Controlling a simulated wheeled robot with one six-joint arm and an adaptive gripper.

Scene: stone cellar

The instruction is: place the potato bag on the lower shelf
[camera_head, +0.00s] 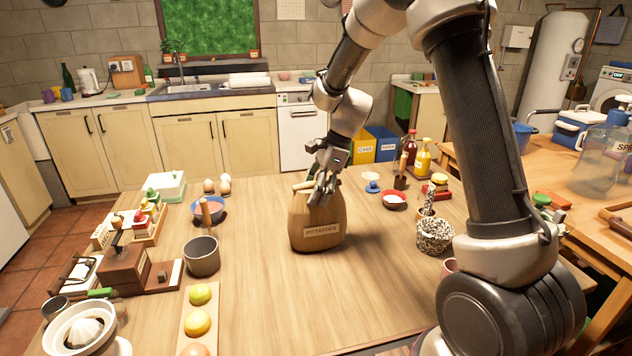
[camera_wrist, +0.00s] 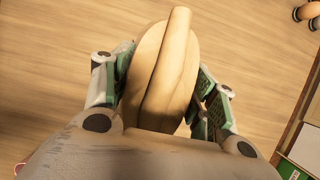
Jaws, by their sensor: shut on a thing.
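The potato bag (camera_head: 318,226) is a brown sack with a "POTATOES" label, upright on or just above the wooden table (camera_head: 260,300) near its middle. I cannot tell whether its base touches the wood. My gripper (camera_head: 322,190) comes down from above and is shut on the bag's folded top. In the wrist view the bag's tan top (camera_wrist: 162,75) lies between the two fingers of my gripper (camera_wrist: 160,92), one on each side. No lower shelf can be made out in either view.
A dark pot (camera_head: 202,256) and a blue bowl (camera_head: 209,212) stand left of the bag. A speckled mortar (camera_head: 434,237) and a red-and-white bowl (camera_head: 395,200) are to its right. Bare wood lies in front of the bag. Sauce bottles (camera_head: 423,158) stand at the back right.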

